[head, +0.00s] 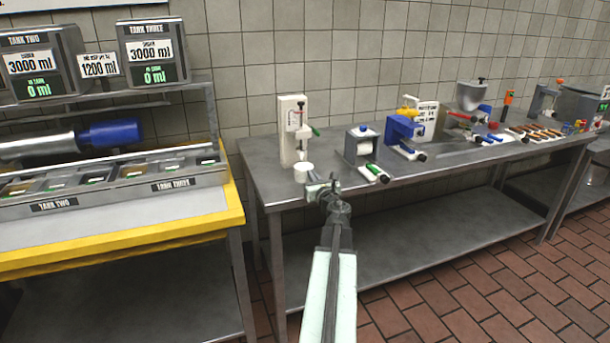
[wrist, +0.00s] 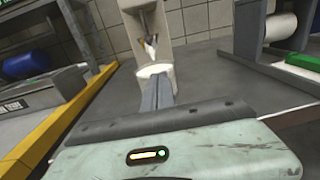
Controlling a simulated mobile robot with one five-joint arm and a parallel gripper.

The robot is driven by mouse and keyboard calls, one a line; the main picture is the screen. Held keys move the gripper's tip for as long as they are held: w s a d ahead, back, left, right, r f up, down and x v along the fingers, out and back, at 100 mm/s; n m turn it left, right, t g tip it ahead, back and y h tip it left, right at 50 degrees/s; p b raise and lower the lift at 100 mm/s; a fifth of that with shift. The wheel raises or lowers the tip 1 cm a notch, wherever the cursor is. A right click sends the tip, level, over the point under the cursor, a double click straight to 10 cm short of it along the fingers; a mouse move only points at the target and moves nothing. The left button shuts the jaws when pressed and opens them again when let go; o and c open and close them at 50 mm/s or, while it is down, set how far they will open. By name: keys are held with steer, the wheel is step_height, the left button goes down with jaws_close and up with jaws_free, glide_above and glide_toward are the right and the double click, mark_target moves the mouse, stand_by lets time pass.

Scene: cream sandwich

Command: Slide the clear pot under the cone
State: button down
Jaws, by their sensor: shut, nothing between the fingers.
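A small pale pot (head: 303,172) stands on the steel table at the front of a white upright machine (head: 291,135). In the wrist view the pot (wrist: 154,70) is just past my fingertips, its lower part hidden by them. The cone (wrist: 151,45), grey and pointed, hangs from the machine above the pot and looks slightly behind it. My gripper (head: 318,187) is shut and empty, low over the table's front edge. In the wrist view my gripper (wrist: 157,84) points at the pot's near side. I cannot tell if it touches.
The steel table (head: 262,185) is bare left of the machine. A yellow-edged counter (head: 120,246) is at left.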

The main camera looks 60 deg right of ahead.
mark_target(304, 172)
steer(key=x, duration=0.4)
steer(key=shift+w+a, duration=0.1)
steer(key=shift+w, duration=0.05)
steer(key=shift+a, duration=0.15)
